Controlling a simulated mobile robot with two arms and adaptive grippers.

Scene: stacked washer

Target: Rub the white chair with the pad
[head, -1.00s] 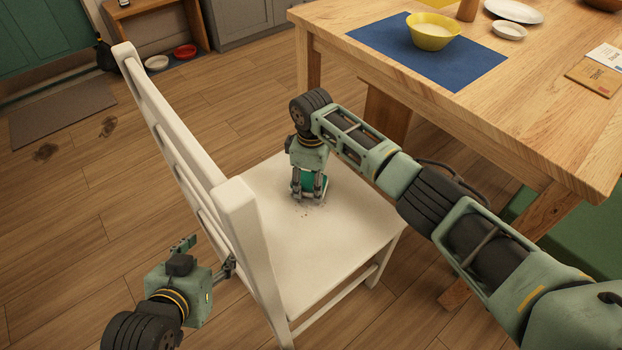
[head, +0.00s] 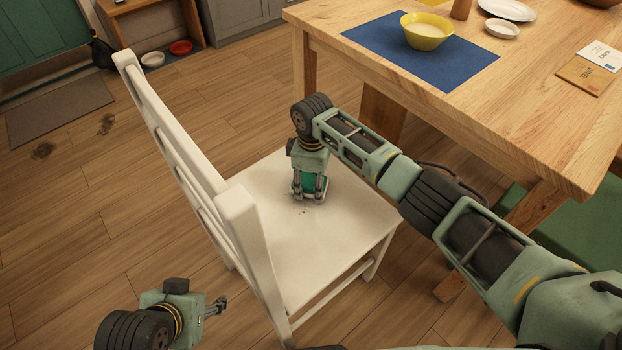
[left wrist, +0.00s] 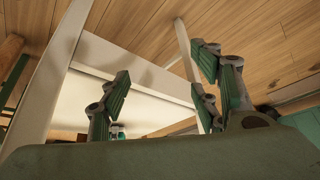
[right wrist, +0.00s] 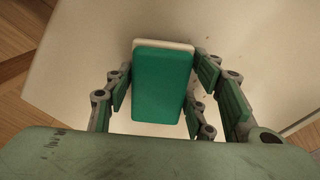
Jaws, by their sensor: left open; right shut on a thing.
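The white chair (head: 318,240) stands in the middle of the head view, its slatted back on the left. My right gripper (head: 309,196) is shut on the pad, low over the seat. The pad (right wrist: 160,85) is a green block with a whitish bottom layer, between the fingers in the right wrist view; it looks pressed to the seat, though its contact is hidden. A few small dark specks lie on the seat just in front of it. My left gripper (head: 215,306) is open and empty, left of the chair's back; its fingers also show in the left wrist view (left wrist: 165,92).
A wooden table (head: 560,120) stands close behind and right of the chair, with a blue mat (head: 380,50), a yellow bowl (head: 427,32) and small dishes. A green bench (head: 580,235) is at the right. The wooden floor at the left is mostly clear.

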